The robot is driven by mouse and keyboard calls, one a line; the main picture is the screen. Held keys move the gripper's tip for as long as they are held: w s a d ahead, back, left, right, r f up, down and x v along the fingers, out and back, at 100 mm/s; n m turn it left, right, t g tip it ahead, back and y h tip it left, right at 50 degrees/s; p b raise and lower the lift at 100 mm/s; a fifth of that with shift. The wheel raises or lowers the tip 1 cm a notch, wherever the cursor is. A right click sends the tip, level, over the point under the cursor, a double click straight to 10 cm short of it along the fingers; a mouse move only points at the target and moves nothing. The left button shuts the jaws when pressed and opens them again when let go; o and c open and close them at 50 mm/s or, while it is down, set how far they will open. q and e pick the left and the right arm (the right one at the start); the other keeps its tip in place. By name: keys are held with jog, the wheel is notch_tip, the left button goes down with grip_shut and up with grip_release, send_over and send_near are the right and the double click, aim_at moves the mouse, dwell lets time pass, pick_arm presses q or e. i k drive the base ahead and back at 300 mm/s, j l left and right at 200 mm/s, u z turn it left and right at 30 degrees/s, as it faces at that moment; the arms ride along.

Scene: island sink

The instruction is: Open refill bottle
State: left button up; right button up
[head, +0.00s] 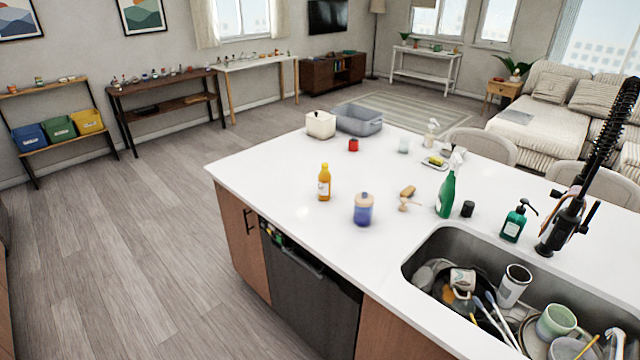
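A small orange bottle (324,186) with a pale label and an orange cap stands upright on the white island counter. It looks closed and may be the refill bottle, but its label is too small to read. A green spray bottle (446,196) with a white trigger head stands upright farther right. A dark green pump bottle (514,222) stands beside the sink. A smaller clear spray bottle (431,134) stands farther back. Neither of my grippers is in view.
The sink (420,262) is full of dishes under a tall black faucet (590,170). A blue jar (363,209), wooden brush (407,192), black cup (467,209), red can (353,145), white box (321,125) and grey tub (358,119) stand on the counter (270,185). Its left part is clear.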

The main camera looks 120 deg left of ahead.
aim_at(324, 178)
jog(key=u, duration=3.9)
jog(key=i+j+z, duration=0.1)
jog(key=j+z, duration=0.15)
jog(key=z, duration=0.2)
jog(key=i+j+z, duration=0.1)
jog(key=j+z, duration=0.2)
jog(key=z, duration=0.2)
